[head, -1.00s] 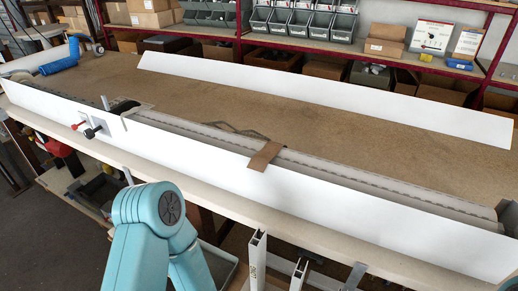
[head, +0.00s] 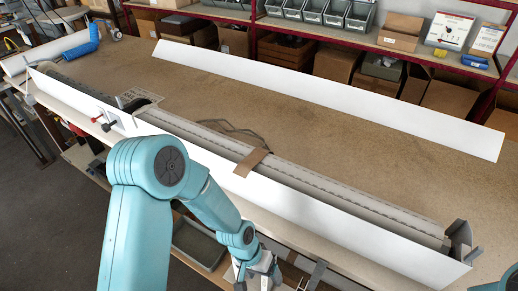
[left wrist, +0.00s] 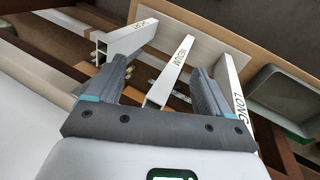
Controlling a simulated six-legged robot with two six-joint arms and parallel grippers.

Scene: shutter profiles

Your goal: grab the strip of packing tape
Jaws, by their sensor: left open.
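The strip of packing tape (head: 252,162) is a short brown band in the head view. It lies across the grey slatted profile (head: 310,180) and over the top edge of the long white front panel (head: 330,218). My left gripper (left wrist: 155,88) is open, with its two dark fingers apart in the left wrist view. It is low in front of the bench, below and apart from the tape, and its fingertips are hidden in the head view. No tape shows in the left wrist view. My right gripper is out of view.
White profiles marked with lengths, one reading LONG (left wrist: 236,95), stand around my left fingers; one (left wrist: 168,75) shows between them. A grey tray (left wrist: 285,95) is at right. A dark cable loop (head: 235,132) lies behind the tape. A second white panel (head: 330,98) lies farther back.

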